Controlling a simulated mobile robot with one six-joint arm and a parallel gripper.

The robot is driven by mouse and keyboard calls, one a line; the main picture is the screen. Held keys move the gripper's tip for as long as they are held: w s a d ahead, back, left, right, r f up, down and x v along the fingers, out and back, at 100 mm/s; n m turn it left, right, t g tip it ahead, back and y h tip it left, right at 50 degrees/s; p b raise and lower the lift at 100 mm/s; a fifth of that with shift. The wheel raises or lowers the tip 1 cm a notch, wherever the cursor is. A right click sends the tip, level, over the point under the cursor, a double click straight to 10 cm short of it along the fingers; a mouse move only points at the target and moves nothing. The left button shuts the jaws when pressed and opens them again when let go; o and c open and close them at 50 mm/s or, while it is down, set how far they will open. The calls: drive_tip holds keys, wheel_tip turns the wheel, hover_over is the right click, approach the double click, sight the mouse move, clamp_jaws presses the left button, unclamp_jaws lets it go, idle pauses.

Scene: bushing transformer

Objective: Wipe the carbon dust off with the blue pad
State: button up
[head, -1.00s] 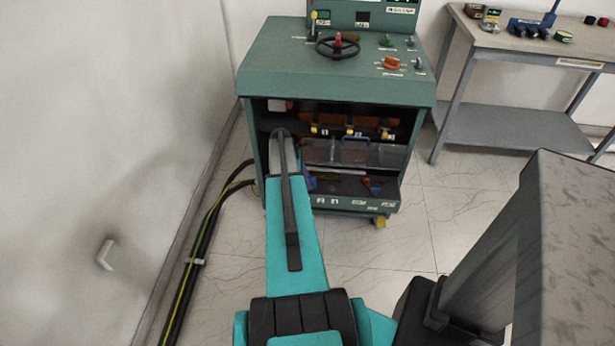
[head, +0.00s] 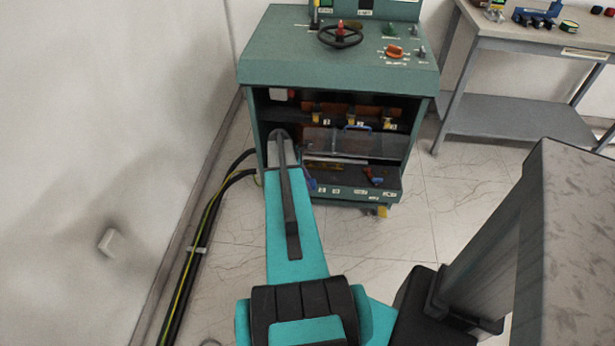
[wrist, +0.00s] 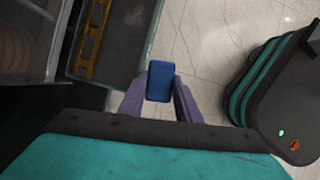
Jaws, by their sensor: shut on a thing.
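The blue pad (wrist: 160,80) is held upright-looking between the two purple fingers of my gripper (wrist: 160,90) in the wrist view. My gripper is shut on it. Pale floor tiles show behind the pad, and I see no contact with any surface. In the head view my arm reaches to the left side of the open bay of the green cabinet (head: 340,75); the arm hides most of the gripper and pad. I cannot make out the carbon dust for certain in either view.
The bay holds a clear cover (head: 340,142) with a blue handle and a lower shelf (head: 350,182) with small coloured parts. Black cables (head: 206,225) run along the floor at left. A workbench (head: 520,45) stands at the back right. Floor right of the cabinet is clear.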

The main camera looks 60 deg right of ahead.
drive_tip(key=shift+s+a, duration=0.35)
drive_tip(key=shift+a, duration=0.55)
drive_tip(key=shift+s+a, duration=0.35)
drive_tip(key=shift+a, duration=0.55)
drive_tip(key=w+a+r+n+t+h, duration=0.15)
drive_tip(key=w+a+r, duration=0.3)
drive_tip(key=w, duration=0.65)
drive_tip(key=w+a+r+n+g, duration=0.1)
drive_tip(key=w+a+r+n, duration=0.3)
drive_tip(key=w, duration=0.7)
drive_tip(key=w+a+r+n+t, duration=0.1)
drive_tip(key=w+a+r, duration=0.4)
drive_tip(key=w+a, duration=0.3)
drive_tip(key=w+a+r, duration=0.4)
drive_tip(key=w+a, duration=0.2)
drive_tip(key=a, duration=0.3)
drive_tip(key=w+a+r+n, duration=0.1)
drive_tip(key=w+a+r, duration=0.1)
drive_tip(key=a+r, duration=0.35)
drive_tip(key=w+a+r, duration=0.1)
drive_tip(key=a+r, duration=0.1)
drive_tip(key=a, duration=0.6)
drive_tip(key=w+a+r+n, duration=0.1)
drive_tip(key=w+a+r, duration=0.1)
drive_tip(key=a+r, duration=0.35)
drive_tip(key=s+a+r+m, duration=0.3)
drive_tip(key=s+a+r, duration=0.2)
drive_tip(key=a, duration=0.5)
drive_tip(key=shift+s, duration=1.1)
